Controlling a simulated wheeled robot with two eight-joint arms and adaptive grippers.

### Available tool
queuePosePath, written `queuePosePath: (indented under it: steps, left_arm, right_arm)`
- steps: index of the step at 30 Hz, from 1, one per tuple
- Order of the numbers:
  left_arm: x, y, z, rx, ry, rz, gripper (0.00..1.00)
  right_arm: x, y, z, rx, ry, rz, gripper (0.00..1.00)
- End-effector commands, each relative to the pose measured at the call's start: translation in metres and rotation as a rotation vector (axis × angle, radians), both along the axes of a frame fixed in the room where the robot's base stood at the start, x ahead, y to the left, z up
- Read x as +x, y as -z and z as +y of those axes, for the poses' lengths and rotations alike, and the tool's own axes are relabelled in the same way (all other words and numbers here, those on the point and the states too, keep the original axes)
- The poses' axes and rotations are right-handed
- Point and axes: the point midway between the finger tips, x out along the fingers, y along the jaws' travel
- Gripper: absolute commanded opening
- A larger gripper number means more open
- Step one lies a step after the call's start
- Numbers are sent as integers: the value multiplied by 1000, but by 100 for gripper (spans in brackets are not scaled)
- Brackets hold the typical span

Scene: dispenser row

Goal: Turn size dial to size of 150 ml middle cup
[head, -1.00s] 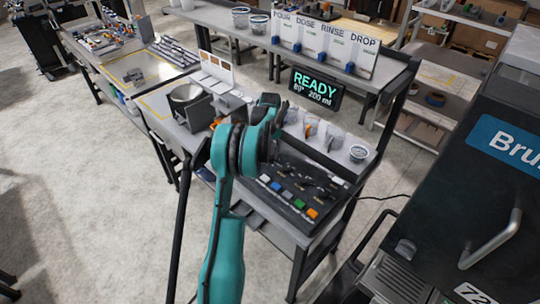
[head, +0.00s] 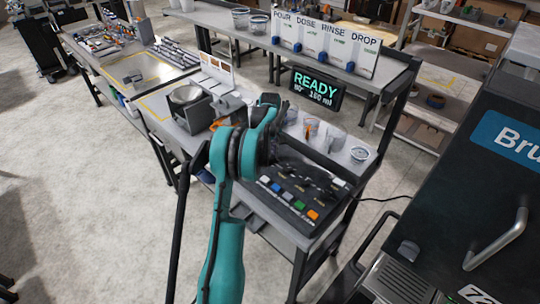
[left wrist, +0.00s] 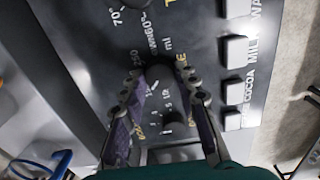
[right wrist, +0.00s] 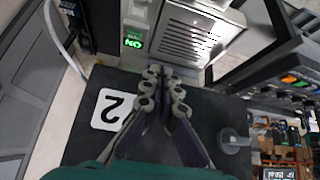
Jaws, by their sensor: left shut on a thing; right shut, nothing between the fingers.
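The control panel (head: 292,205) is a dark console with coloured buttons. In the left wrist view, my left gripper (left wrist: 159,82) is closed around the dark size dial (left wrist: 160,72), beside the "ml" marking and partly covered numbers. In the head view my teal left arm covers the dial. The display (head: 317,88) reads READY, with what looks like 150 or 160 ml in small digits. Cups, including one near the middle (head: 311,129), stand on the shelf behind the panel.
Another dial (left wrist: 131,12) with temperature marks lies beyond the held one. A dark machine with a blue sign (head: 510,143) stands at the right.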

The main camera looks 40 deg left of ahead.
Motion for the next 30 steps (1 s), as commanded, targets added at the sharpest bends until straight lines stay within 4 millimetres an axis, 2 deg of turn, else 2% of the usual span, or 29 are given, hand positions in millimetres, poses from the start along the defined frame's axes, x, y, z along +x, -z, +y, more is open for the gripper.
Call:
queuePosePath:
  steps: [16, 17, 19, 30]
  left_arm:
    - [0, 0, 0, -1, -27, 0, 1]
    - [0, 0, 0, -1, -27, 0, 33]
    - [0, 0, 0, -1, -27, 0, 51]
    - [0, -4, 0, 0, -27, 0, 51]
  right_arm:
    - [0, 0, 0, 0, 0, 0, 0]
    - [0, 0, 0, 0, 0, 0, 0]
    - [0, 0, 0, 0, 0, 0, 0]
    - [0, 0, 0, 0, 0, 0, 0]
